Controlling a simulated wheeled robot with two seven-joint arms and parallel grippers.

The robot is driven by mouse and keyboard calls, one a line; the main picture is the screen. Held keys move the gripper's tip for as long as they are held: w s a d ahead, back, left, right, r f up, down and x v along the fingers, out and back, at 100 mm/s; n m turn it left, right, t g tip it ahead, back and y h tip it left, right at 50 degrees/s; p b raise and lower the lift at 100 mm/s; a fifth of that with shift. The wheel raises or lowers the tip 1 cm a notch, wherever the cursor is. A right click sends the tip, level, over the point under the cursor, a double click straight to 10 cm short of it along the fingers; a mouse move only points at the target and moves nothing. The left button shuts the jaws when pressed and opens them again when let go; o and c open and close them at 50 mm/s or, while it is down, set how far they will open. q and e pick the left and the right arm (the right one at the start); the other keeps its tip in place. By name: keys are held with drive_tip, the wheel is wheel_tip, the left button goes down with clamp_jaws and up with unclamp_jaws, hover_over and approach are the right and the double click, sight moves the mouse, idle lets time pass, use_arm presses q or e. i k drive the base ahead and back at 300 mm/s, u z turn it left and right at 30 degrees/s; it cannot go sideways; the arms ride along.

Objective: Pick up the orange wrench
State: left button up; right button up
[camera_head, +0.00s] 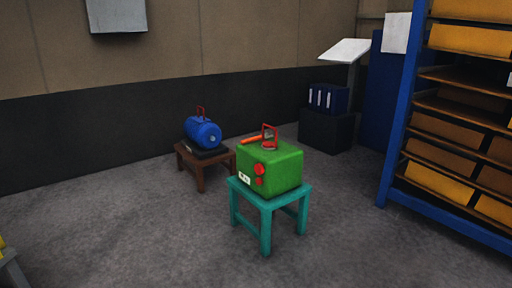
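An orange wrench (251,140) shows as a thin bar at the top back edge of a green box (280,173). It appears to lie on the box's top, though its contact and its right end are hard to make out. The green box has a red handle (264,133) on top and red round parts on its front. It sits on a teal stool (265,207). Neither of my grippers is in view.
A blue motor-like cylinder (203,133) with a red handle stands on a low brown stool (203,167) behind left. A blue-framed shelf (399,125) with yellow bins fills the right. A dark cabinet (327,131) stands at the back. The floor around the teal stool is clear.

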sight(257, 139)
drive_tip(key=u, duration=0.7)
drive_tip(key=i, duration=1.7)
drive_tip(key=u, duration=0.2)
drive_tip(key=i, duration=1.9)
drive_tip(key=z, duration=1.85)
drive_tip(key=i, duration=1)
drive_tip(key=z, duration=0.9)
